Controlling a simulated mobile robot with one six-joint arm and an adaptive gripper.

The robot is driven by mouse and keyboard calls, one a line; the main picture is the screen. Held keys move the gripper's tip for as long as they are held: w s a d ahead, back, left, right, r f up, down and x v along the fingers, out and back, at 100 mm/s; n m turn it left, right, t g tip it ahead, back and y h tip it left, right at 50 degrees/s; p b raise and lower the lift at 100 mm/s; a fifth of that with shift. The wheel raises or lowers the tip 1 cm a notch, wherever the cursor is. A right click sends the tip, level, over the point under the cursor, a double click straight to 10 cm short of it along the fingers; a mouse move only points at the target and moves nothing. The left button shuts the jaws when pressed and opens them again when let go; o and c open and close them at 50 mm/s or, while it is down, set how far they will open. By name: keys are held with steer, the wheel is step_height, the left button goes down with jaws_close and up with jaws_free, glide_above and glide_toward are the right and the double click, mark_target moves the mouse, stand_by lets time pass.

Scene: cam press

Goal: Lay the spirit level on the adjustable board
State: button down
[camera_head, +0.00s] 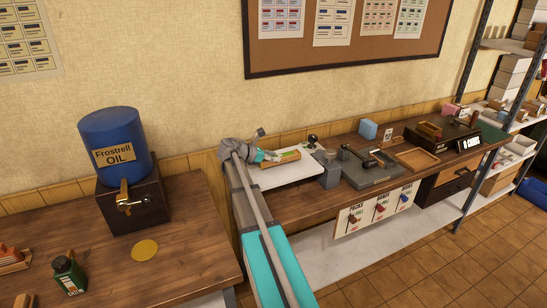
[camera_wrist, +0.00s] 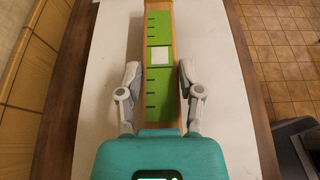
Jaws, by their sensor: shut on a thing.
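The spirit level (camera_wrist: 159,28) is a wooden bar with a green face, black tick marks and a pale square window. My gripper (camera_wrist: 158,76) has one finger on each side of it and is shut on it. The level's near end is hidden by the gripper's teal body. The white adjustable board (camera_wrist: 103,62) spreads beneath on both sides, roughly in line with the level. In the head view, my gripper (camera_head: 269,156) is over the board (camera_head: 300,169) with the level (camera_head: 289,156) between its fingers. I cannot tell whether the level touches the board.
A black knob (camera_head: 312,139) stands at the board's back right. A grey block (camera_head: 328,176) and a dark press plate (camera_head: 370,172) are close to its right. A low wooden wall strip runs behind.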

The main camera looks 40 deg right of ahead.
steer(key=shift+f+b, duration=0.4)
stand_by(0.3)
steer(key=shift+c, duration=0.8)
jaws_free()
